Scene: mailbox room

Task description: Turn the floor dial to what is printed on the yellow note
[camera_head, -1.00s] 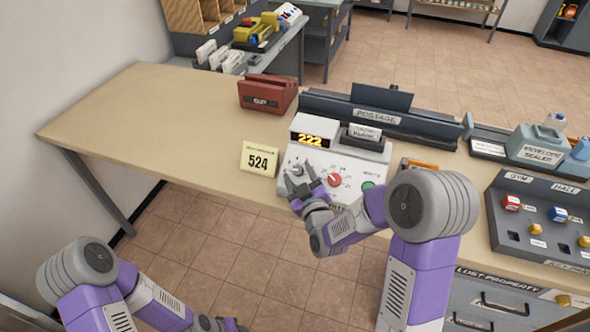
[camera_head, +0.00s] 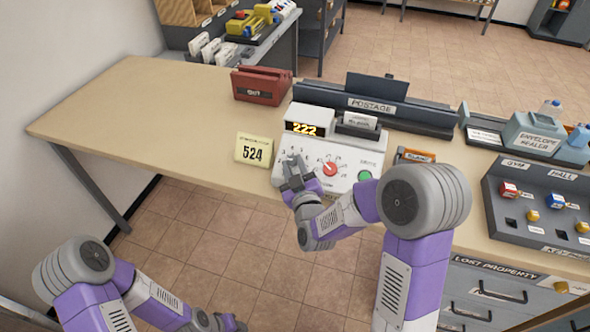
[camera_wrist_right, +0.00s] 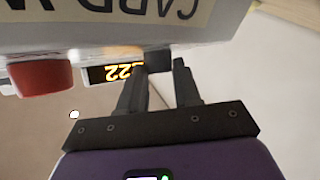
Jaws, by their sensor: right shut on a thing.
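The yellow note (camera_head: 253,149) reads 524 and stands on the table, left of the white machine (camera_head: 340,150). The machine's lit display (camera_head: 301,128) reads 222; it also shows upside down in the right wrist view (camera_wrist_right: 113,73). My right gripper (camera_head: 292,162) is at the machine's left dial, shut on it. In the right wrist view a dark knob (camera_wrist_right: 158,61) sits at the fingertips. My gripper hides most of this dial and its setting in the head view. The red dial (camera_head: 330,169) is to its right, untouched. My left gripper (camera_head: 226,323) is low at the bottom edge, away from the table.
A green button (camera_head: 365,175) is on the machine's right. A red box (camera_head: 261,86) and the grey postage rail (camera_head: 380,106) stand behind. A grey key tray (camera_head: 540,205) is at the right. The table's left part is clear.

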